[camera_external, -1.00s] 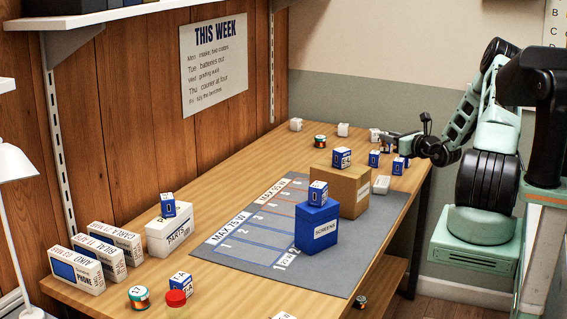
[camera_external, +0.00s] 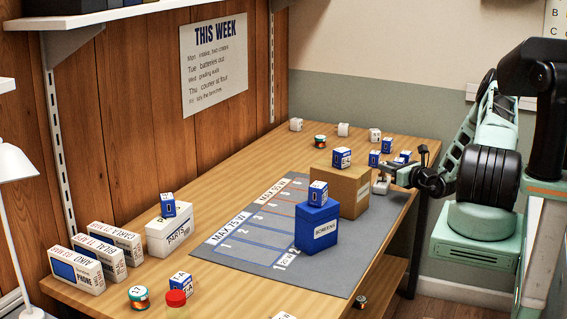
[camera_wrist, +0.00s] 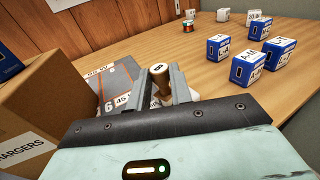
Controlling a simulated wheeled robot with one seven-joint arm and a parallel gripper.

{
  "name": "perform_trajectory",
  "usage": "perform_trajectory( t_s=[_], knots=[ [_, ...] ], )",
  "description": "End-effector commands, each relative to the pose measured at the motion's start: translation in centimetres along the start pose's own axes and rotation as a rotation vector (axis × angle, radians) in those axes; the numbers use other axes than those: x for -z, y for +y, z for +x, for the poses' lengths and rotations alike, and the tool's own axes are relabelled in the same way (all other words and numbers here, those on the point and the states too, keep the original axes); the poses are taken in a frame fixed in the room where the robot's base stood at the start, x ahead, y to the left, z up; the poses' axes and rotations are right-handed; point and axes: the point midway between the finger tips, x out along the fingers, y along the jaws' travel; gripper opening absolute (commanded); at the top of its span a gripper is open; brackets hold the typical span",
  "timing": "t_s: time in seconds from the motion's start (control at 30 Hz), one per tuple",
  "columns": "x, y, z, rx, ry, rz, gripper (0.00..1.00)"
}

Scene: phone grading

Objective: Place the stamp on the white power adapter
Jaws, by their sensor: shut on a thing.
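My gripper (camera_external: 386,171) is over the right edge of the grey mat, just above a small white block (camera_external: 381,187) that looks like the white power adapter. In the wrist view my gripper (camera_wrist: 159,68) is shut on the stamp (camera_wrist: 160,88), which has a brown wooden handle and a pale marked top. The stamp stands about upright between the fingers. Its lower end is mostly hidden by the gripper, and I cannot tell whether it touches the white block.
A cardboard box (camera_external: 352,200) stands close left of my gripper. A blue SCREENS box (camera_external: 316,233) is nearer the camera. Several blue-and-white boxes (camera_wrist: 250,68) stand behind and right of the gripper. White cubes (camera_external: 343,129) are at the back. The grey mat (camera_external: 228,247) has bare room.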

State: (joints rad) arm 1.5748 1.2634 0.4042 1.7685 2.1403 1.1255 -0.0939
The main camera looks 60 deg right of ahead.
Motion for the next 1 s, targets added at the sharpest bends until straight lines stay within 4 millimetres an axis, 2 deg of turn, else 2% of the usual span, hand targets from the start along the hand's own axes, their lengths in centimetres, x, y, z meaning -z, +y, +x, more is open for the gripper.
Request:
perform_trajectory(
  t_s=[0.1,0.13,0.2,0.57,0.77,1.0],
  knots=[
    [0.3,0.0,0.0,0.000,0.000,0.000,0.00],
    [0.3,0.0,0.0,0.000,0.000,0.000,0.24],
    [0.2,0.0,0.0,0.000,0.000,0.000,0.43],
    [-0.2,0.0,-0.1,0.000,0.000,0.000,0.43],
    [0.2,-0.1,-3.1,0.003,0.003,0.001,0.43],
    [0.2,-0.1,-8.2,0.003,0.002,0.001,0.43]
  ],
)
